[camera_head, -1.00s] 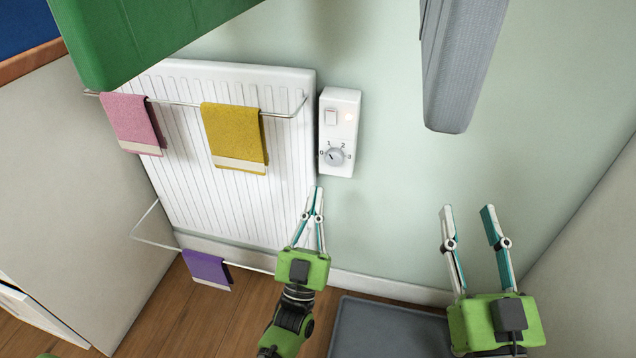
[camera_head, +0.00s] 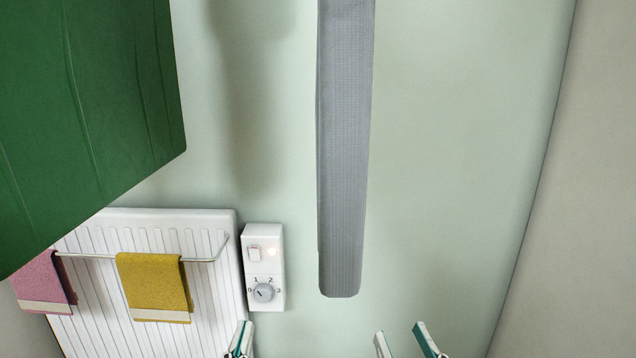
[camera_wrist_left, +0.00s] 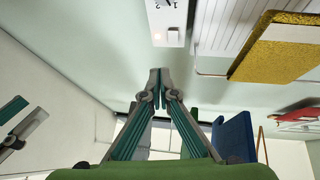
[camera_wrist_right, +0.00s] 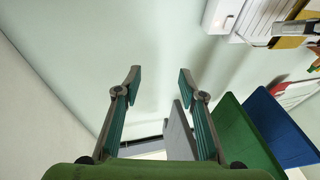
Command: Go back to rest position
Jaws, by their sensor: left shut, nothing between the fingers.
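My left gripper (camera_head: 241,338) shows at the bottom edge of the head view, below the white control box (camera_head: 264,268). In the left wrist view its fingertips (camera_wrist_left: 159,80) meet with nothing between them. My right gripper (camera_head: 408,342) is at the bottom edge, further right, in front of bare wall. In the right wrist view its fingers (camera_wrist_right: 160,80) stand well apart and empty. The box has a switch and a dial marked 0 to 3, with a small light lit. Both grippers are apart from it.
A white radiator (camera_head: 205,325) carries a rail with a pink towel (camera_head: 42,278) and a yellow towel (camera_head: 155,285). A green hanging cloth (camera_head: 80,120) fills the upper left. A grey hanging cloth (camera_head: 343,150) hangs centrally. The wall at right is clear.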

